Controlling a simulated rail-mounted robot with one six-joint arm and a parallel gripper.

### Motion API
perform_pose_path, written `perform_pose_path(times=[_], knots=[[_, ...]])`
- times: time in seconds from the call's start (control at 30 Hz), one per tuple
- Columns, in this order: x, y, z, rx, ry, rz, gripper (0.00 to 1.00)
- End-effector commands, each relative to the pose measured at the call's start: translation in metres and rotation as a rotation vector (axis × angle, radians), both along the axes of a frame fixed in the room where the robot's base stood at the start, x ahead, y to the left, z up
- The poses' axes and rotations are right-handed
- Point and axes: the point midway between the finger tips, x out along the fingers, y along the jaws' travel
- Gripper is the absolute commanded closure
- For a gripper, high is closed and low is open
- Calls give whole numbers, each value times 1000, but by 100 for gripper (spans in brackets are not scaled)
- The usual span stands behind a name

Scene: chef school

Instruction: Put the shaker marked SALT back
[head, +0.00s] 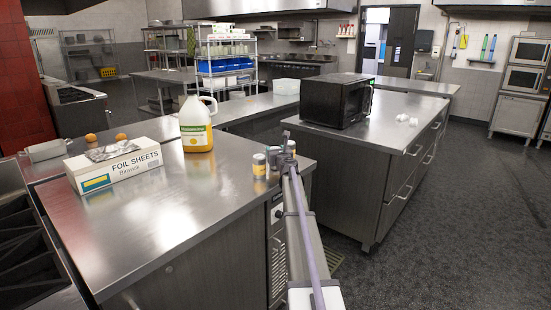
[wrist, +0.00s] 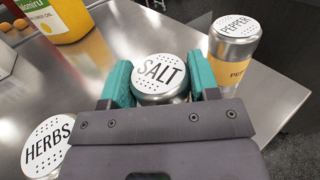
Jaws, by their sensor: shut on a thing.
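My gripper (wrist: 161,84) is shut on the SALT shaker (wrist: 158,68), with a teal finger on each side of it. Its white, perforated lid faces the wrist camera and its lower body is hidden. The PEPPER shaker (wrist: 240,58), silver with a yellow band, stands upright to the right, close to the counter's edge. In the head view the small shakers cluster at the counter's right end. I cannot tell whether the SALT shaker touches the counter.
A yellow-labelled jug (head: 197,125) stands on the steel counter (head: 165,215), left of the shakers. A foil sheets box (head: 115,167) lies farther left. A black microwave (head: 337,100) sits on the separate counter to the right, across a gap. The counter's front is clear.

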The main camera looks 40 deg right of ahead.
Motion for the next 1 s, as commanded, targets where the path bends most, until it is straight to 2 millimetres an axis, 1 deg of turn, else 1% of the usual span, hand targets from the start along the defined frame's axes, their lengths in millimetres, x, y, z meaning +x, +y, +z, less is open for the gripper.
perform_pose_path(times=[0.07, 0.2, 0.23, 0.5, 0.7, 0.8, 0.87, 0.97, 1.0], knots=[[0, 0, 2, 0, 0, 0, 77], [0, 0, -3, 0, 0, 0, 77], [0, 0, -2, 0, 0, 0, 43], [0, 0, -1, 0, 0, 0, 18], [0, 0, -1, 0, 0, 0, 18], [0, 0, 5, 0, 0, 0, 18], [-7, 3, 2, 0, 0, 0, 18], [-26, 10, 2, 0, 0, -1, 18], [-35, 14, 2, 0, 0, -1, 18]])
